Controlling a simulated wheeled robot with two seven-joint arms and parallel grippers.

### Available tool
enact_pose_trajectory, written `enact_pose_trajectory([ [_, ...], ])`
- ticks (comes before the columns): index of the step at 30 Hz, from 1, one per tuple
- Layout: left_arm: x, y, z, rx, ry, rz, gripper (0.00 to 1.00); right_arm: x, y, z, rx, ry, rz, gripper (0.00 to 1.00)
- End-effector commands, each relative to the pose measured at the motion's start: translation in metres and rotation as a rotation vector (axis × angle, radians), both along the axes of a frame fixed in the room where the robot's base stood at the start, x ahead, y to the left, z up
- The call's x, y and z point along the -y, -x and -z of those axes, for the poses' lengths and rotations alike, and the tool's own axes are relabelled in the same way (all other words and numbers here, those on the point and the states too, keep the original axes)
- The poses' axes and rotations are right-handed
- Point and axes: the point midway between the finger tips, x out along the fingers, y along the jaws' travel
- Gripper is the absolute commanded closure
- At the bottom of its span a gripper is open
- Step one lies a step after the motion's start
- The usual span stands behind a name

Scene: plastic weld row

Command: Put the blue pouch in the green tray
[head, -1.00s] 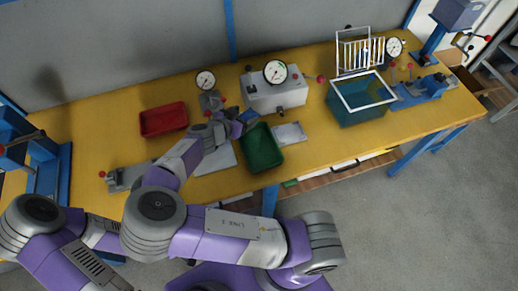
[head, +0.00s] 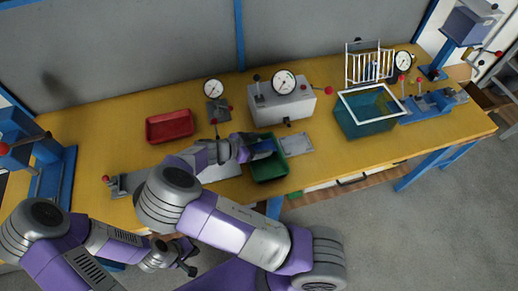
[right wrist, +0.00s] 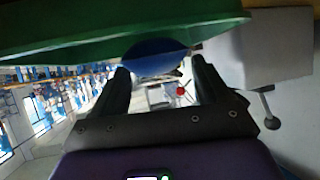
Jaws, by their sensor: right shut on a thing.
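The green tray (head: 268,172) is on the yellow table, near its front edge. My right gripper (head: 247,150) reaches in from the left to the tray's back part. It is shut on the blue pouch (head: 262,147), which shows within the tray's outline. I cannot tell if the pouch touches the tray floor. In the right wrist view the blue pouch (right wrist: 155,58) sits between the fingers, against the green tray (right wrist: 120,35). My left gripper (head: 188,258) is low in front of the table, apart from everything; its finger gap is unclear.
A red tray (head: 170,126) lies to the left, and a grey plate (head: 297,145) lies just right of the green tray. A gauge box (head: 280,104) stands behind. A teal bin with a white rim (head: 366,119) is further right.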

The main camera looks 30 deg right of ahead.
Motion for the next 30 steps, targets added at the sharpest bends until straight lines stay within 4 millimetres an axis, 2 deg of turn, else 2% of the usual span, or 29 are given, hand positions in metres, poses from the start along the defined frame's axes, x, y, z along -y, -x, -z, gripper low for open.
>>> enact_pose_trajectory([
  [1,0.0,0.0,0.003,0.0,0.0,0.0,1.0,0.0,0.0,0.01,-0.004,0.002,-0.001,0.53],
  [4,0.0,0.0,0.005,0.0,0.0,0.0,1.0,0.0,0.0,0.023,-0.003,0.001,-0.001,0.53],
  [10,0.0,0.0,0.004,0.0,0.0,0.0,1.0,0.0,0.0,0.025,-0.002,0.0,-0.001,0.54],
  [11,0.0,0.0,0.004,0.0,0.0,0.0,1.0,0.0,0.0,0.025,-0.002,-0.001,-0.001,0.23],
  [13,0.0,0.0,0.004,0.0,0.0,0.0,1.0,0.0,0.0,0.025,-0.002,-0.001,-0.001,0.13],
  [23,0.0,0.0,0.004,0.0,0.0,0.0,1.0,-0.003,0.0,0.024,-0.001,-0.001,-0.003,0.13],
  [26,0.0,0.0,0.003,0.0,0.0,0.0,1.0,-0.012,-0.001,0.018,0.001,-0.001,-0.004,0.13],
  [30,0.0,0.0,0.0,0.0,0.0,0.0,1.0,-0.036,-0.001,0.009,0.0,-0.002,-0.007,0.13],
])
